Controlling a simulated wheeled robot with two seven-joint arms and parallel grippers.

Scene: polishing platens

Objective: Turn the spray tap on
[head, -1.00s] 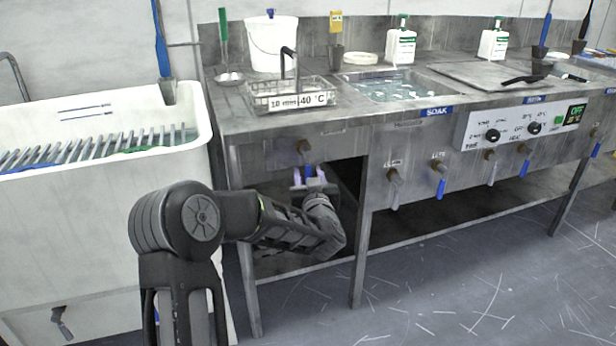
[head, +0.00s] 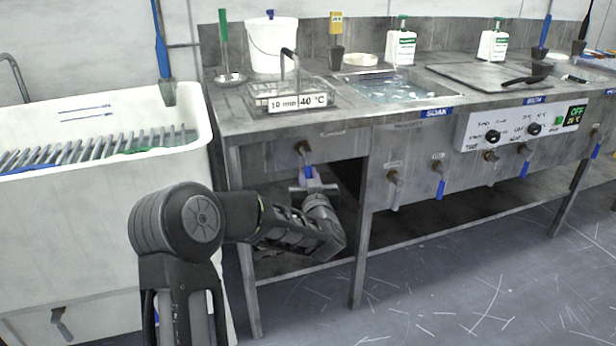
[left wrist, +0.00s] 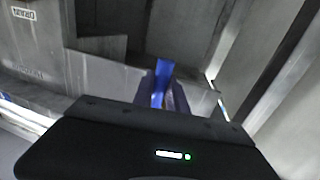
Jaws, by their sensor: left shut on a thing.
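The tap with a brass-coloured body (head: 303,148) sits on the front of the steel bench, above its open left bay. Its blue lever (head: 308,171) hangs down, roughly straight below the body. My left gripper (head: 308,183) reaches in from below and is shut on the lever's lower part. In the left wrist view the blue lever (left wrist: 163,72) stands between the two fingers, which hide its lower end. I cannot read any label naming this tap. My right gripper is not in view.
More taps with blue levers (head: 440,189) line the bench front to the right. A wire basket (head: 290,103) stands on the bench above the held tap. A white tank (head: 100,230) stands close on the left. A bench leg (head: 360,235) is just right of my left forearm.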

